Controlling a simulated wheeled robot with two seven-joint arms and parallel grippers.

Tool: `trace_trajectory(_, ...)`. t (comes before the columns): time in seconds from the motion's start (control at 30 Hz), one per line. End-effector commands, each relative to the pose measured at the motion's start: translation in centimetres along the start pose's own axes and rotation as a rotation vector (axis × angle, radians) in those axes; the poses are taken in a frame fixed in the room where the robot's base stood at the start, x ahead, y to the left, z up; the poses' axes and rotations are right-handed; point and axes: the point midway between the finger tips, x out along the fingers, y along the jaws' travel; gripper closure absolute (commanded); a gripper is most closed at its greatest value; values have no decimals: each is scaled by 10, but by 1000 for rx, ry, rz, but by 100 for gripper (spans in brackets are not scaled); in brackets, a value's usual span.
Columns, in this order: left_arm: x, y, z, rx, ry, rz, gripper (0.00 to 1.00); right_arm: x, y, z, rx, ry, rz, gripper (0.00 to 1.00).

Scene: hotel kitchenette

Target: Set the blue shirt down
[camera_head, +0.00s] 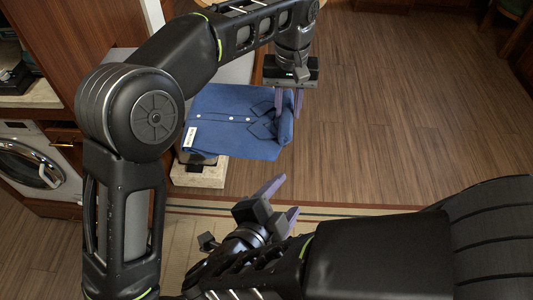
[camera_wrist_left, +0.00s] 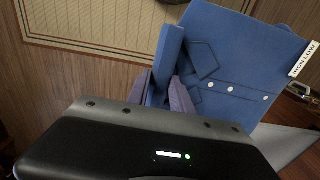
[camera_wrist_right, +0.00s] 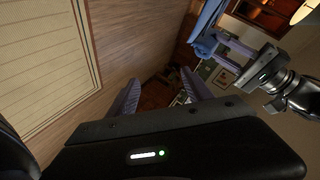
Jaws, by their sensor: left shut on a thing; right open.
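The blue shirt (camera_head: 225,125) is folded flat with white buttons, a pocket and a white label at its left edge. My right gripper (camera_head: 279,202) is open and empty, below and apart from the shirt. Part of the shirt (camera_wrist_right: 208,25) shows at the top of the right wrist view. What lies directly under the shirt is mostly hidden.
A washing machine (camera_head: 20,172) stands at the left under a counter (camera_head: 32,97). A mat with a striped border (camera_head: 340,212) lies in front.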

Motion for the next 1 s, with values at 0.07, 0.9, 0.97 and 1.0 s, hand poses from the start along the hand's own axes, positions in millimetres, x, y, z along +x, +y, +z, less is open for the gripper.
trace_trajectory(0.07, 0, 0, 0, 0, 1, 0, 100, 0, -14, 4, -143, 57, -58, 41)
trace_trajectory(0.9, 0, 0, 0, 0, 1, 0, 100, 36, -85, 19, -881, 418, -216, 41)
trace_trajectory(0.97, 0, 0, 0, 0, 1, 0, 100, 37, -85, 19, -881, 418, -216, 41)
trace_trajectory(1.0, 0, 0, 0, 0, 1, 0, 100, 38, -86, 18, -881, 418, -216, 41)
